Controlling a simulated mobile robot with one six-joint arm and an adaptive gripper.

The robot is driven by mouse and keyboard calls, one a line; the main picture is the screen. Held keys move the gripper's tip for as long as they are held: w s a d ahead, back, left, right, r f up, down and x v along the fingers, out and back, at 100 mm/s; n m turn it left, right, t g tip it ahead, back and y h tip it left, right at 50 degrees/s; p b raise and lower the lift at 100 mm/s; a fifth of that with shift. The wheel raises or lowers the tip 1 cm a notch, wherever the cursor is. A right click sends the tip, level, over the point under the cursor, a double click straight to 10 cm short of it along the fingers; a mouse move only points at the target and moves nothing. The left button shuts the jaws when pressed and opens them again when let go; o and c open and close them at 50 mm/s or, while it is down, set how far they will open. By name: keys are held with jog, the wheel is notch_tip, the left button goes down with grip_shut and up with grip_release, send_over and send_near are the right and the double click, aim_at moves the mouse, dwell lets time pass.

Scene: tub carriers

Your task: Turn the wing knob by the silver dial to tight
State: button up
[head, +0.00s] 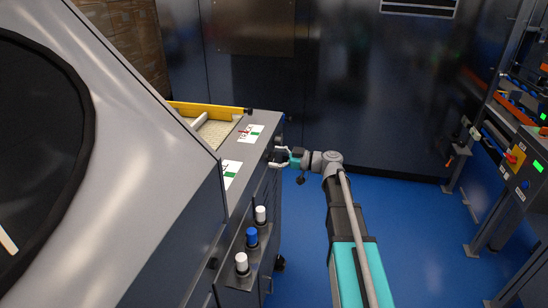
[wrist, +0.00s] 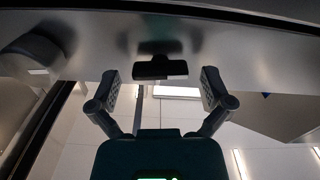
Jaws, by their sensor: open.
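In the wrist view a dark wing knob (wrist: 160,68) sticks out from a grey metal panel (wrist: 225,45), its bar lying roughly across the picture. My gripper (wrist: 161,89) is open, with one finger pad on each side of the knob and a gap to both. A rounded grey part (wrist: 36,58), which may be a dial, sits on the panel at left; I cannot tell if it is silver. In the head view my gripper (head: 281,158) is at the side of the grey machine, and the knob cannot be made out there.
White labels with red and green marks (head: 251,133) lie on the machine top, beside a yellow-edged tub (head: 212,130). White and blue knobs (head: 252,237) stand on a lower ledge. Blue floor (head: 300,260) is open around my arm; another machine (head: 525,170) stands at right.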

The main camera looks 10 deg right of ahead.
jog(key=shift+c, duration=0.3)
jog(key=c, duration=1.1)
jog(key=shift+o, duration=0.2)
jog(key=shift+m, duration=0.3)
jog(key=m, duration=0.4)
jog(key=shift+w, duration=0.1)
jog(key=m, duration=0.5)
jog(key=shift+w+m, duration=0.1)
jog(key=shift+m, duration=0.2)
jog(key=m, duration=0.4)
jog(key=shift+f+m, duration=0.1)
jog(key=shift+m, duration=0.2)
jog(key=m, duration=0.4)
jog(key=shift+m, duration=0.4)
